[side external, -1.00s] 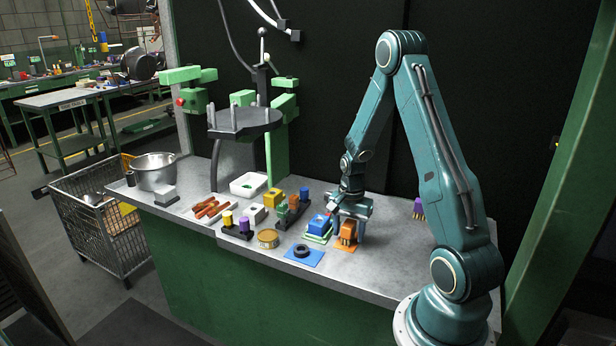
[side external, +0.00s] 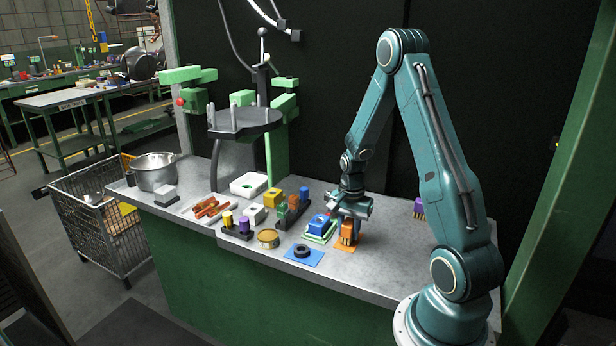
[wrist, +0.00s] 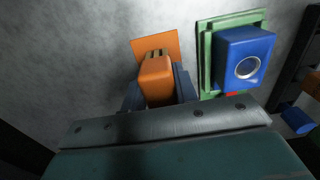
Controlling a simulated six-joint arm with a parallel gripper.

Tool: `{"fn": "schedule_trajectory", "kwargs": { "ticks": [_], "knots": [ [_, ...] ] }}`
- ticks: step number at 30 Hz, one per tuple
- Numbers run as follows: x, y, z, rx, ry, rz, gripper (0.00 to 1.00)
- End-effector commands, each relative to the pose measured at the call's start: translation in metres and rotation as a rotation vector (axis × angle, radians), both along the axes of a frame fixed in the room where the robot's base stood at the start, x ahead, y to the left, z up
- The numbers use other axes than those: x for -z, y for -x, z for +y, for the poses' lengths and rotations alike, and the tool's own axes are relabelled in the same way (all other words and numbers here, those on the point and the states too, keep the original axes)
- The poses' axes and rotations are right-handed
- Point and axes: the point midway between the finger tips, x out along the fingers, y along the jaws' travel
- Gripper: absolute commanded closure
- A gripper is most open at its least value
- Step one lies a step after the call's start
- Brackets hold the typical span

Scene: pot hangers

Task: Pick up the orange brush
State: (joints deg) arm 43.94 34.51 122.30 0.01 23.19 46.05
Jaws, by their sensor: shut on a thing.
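The orange brush (side external: 346,232) stands at the right part of the bench, bristles down, on or just above a flat orange plate (side external: 345,246). In the wrist view the brush's orange block (wrist: 156,78) sits between the dark fingers of my gripper (wrist: 158,90), with the orange plate (wrist: 143,47) showing behind it. My gripper is shut on the brush from above. I cannot tell whether the brush is clear of the plate. The upper part of the brush is hidden by my gripper in the side view.
A blue block (side external: 318,225) on a green base stands close to the left of the brush. Further left are a black ring on a blue plate (side external: 303,255), a brass tin (side external: 268,238) and holders with coloured pieces. A purple brush (side external: 418,209) stands behind to the right.

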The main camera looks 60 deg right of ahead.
Motion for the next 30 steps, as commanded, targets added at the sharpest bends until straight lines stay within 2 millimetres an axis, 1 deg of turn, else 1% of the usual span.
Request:
{"fn": "schedule_trajectory", "kwargs": {
  "ticks": [5, 11, 17, 24, 30],
  "knots": [
    [-0.013, -0.001, -0.001, 0.000, 0.003, -0.003, 0.95],
    [-0.038, -0.001, -0.001, 0.000, 0.004, -0.004, 0.95],
    [-0.074, -0.001, -0.001, 0.000, 0.005, -0.005, 0.95],
    [-0.127, -0.001, -0.001, 0.000, 0.005, -0.006, 0.95],
    [-0.164, -0.001, -0.001, 0.000, 0.004, -0.004, 0.95]
  ]
}}
